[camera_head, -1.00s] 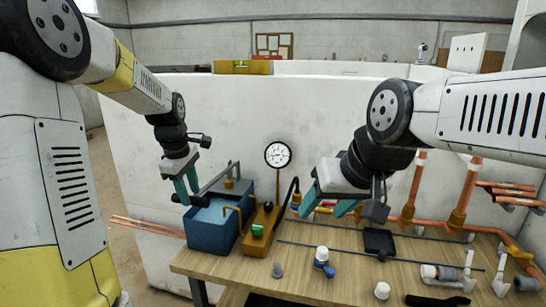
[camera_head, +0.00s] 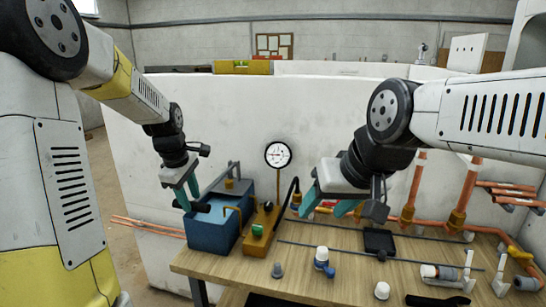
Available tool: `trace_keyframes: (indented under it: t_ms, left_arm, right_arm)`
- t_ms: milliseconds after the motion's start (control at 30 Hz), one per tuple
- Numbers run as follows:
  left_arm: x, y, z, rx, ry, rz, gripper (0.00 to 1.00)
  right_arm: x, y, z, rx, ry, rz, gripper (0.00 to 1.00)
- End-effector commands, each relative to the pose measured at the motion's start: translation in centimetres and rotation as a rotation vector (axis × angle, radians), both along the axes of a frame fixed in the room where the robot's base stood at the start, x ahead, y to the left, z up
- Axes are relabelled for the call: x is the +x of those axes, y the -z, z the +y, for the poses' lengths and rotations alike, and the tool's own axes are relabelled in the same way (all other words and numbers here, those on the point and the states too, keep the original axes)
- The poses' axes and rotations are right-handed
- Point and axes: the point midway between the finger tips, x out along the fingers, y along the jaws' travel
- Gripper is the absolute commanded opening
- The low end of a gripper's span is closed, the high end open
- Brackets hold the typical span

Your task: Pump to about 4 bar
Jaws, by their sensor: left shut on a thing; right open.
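The test pump has a blue water tank (camera_head: 207,237) at the left end of the bench, with a grey lever handle (camera_head: 217,181) above it. My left gripper (camera_head: 188,203) is shut on the lever handle near its free end, low over the tank's left side. A green knob (camera_head: 257,230) sits on the pump's brass block. My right gripper (camera_head: 332,210) is open and empty above the bench.
A black hose (camera_head: 294,187) rises beside the gauge stem. Copper pipes (camera_head: 468,187) stand on the right. A blue and white valve (camera_head: 323,260), white caps and fittings lie on the wooden bench (camera_head: 300,276). A white wall stands close behind.

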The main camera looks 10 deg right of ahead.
Motion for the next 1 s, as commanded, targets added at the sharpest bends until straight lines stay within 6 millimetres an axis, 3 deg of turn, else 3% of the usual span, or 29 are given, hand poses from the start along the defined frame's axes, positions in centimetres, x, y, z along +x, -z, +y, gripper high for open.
trace_keyframes:
  t_ms: [33,200,633,1000]
  left_arm:
    - [0.9,-1.2,-0.6,0.003,0.007,-0.008,0.03]
    - [1.1,-3.0,-0.7,0.023,0.007,0.049,0.03]
    - [1.2,-3.7,-0.8,0.029,0.007,0.073,0.02]
    - [2.4,-7.6,-1.3,0.074,0.009,0.198,0.04]
  right_arm:
    - [0.0,0.0,0.0,0.000,0.000,0.000,0.56]
    - [0.0,0.0,0.0,0.000,0.000,0.000,0.56]
    - [0.0,0.0,0.0,0.000,0.000,0.000,0.56]
    - [0.0,0.0,0.0,0.000,0.000,0.000,0.56]
